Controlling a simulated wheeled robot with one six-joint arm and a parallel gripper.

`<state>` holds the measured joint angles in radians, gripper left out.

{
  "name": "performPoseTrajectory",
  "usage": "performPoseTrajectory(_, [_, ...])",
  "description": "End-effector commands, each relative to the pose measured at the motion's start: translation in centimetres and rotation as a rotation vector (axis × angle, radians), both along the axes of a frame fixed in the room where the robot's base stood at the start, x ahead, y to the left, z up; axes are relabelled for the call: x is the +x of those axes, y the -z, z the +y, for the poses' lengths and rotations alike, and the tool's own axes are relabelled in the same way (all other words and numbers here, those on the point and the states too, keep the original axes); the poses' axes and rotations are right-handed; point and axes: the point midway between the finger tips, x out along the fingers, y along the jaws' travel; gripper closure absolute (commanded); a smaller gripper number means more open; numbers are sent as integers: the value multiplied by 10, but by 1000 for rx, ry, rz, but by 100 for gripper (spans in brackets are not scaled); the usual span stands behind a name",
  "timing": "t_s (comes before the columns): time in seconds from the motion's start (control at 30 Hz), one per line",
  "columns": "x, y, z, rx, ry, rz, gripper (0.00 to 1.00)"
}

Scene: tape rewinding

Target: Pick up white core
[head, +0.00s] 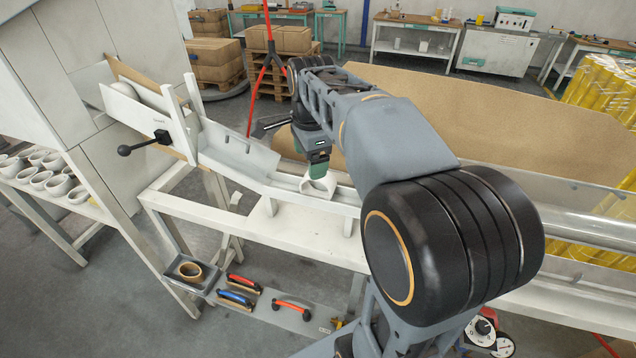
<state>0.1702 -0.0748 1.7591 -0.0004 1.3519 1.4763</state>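A short white core (322,187) lies in the white trough (284,180) near the middle of the head view. My gripper (318,172) points down over this core, with its green fingers at or just above the core's upper edge. I cannot tell whether the fingers touch the core or how wide apart they are. My arm comes in from the lower right and hides the trough's right part. More white cores (57,184) stand in rows on a shelf at the left.
A sloped white chute (240,150) joins the trough on its left, beside a black-knobbed lever (142,144). Red- and blue-handled tools (291,307) and a brown ring (190,271) lie on a low grey shelf. A large brown panel (480,115) stands behind.

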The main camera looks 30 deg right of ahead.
Motion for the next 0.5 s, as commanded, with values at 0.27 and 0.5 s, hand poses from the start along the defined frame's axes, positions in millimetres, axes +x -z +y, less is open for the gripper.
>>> performPoseTrajectory(0.27, [37, -20, -31, 48, 560, 76, 19])
performPoseTrajectory(0.5, [44, -5, -38, 54, 712, 98, 19])
